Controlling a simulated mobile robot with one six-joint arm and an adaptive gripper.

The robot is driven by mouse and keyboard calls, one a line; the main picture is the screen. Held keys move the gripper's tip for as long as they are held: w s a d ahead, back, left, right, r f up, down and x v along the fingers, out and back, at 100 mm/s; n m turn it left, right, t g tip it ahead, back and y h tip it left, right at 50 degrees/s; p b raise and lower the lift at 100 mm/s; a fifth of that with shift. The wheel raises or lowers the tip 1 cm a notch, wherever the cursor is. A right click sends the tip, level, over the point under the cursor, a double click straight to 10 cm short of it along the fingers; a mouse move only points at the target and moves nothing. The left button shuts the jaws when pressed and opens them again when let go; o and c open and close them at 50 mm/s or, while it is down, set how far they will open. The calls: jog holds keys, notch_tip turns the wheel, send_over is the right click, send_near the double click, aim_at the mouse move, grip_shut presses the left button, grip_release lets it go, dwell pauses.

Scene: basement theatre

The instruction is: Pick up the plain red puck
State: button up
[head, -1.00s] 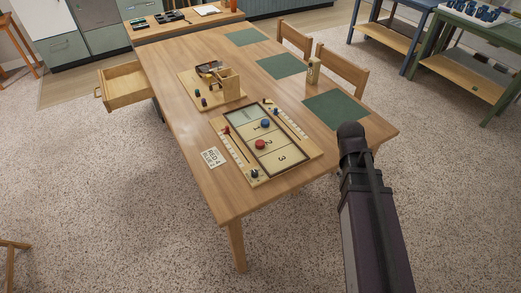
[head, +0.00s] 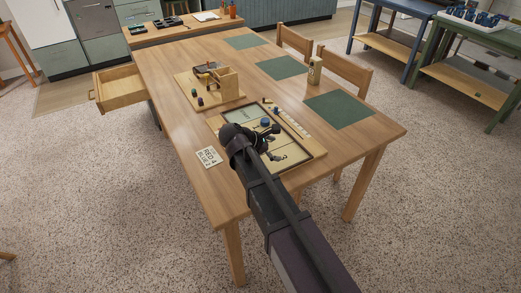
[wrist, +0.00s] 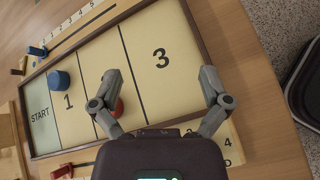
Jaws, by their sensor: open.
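In the head view the puck is hidden behind my arm and gripper. My gripper (wrist: 160,74) is open and empty above the board, its fingers spread wide, with the puck beside the left finger rather than midway between them. The head view also shows my gripper (head: 274,145) over the board.
A blue puck (wrist: 60,80) sits left of the red one, between START and 1. Small pegs (wrist: 38,50) and a red slider (wrist: 62,171) line the board's edges. A score card (head: 208,157) and a wooden holder (head: 227,80) stand nearby. Green mats (head: 339,110) lie flat on the table.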

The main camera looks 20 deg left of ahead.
jog(key=s+a+n+t+b, duration=0.1)
jog(key=a+n, duration=0.1)
jog(key=a, duration=0.2)
jog(key=s+a+n+t+b, duration=0.1)
jog(key=a+n, duration=0.1)
jog(key=a, duration=0.3)
jog(key=s+a+n+t+b, duration=0.1)
jog(key=a+n+t, duration=0.1)
jog(key=a, duration=0.3)
jog(key=shift+s+f, duration=0.15)
jog(key=shift+s, duration=0.2)
jog(key=shift+s+a+n, duration=0.25)
jog(key=shift+a+n, duration=0.25)
jog(key=shift+b, duration=0.3)
jog(key=b+x, duration=0.3)
jog(key=x, duration=0.4)
jog(key=shift+w+f, duration=0.1)
jog(key=shift+w, duration=0.15)
jog(key=shift+w+d+f, duration=0.15)
jog(key=shift+w+d, duration=0.2)
jog(key=shift+w, duration=0.1)
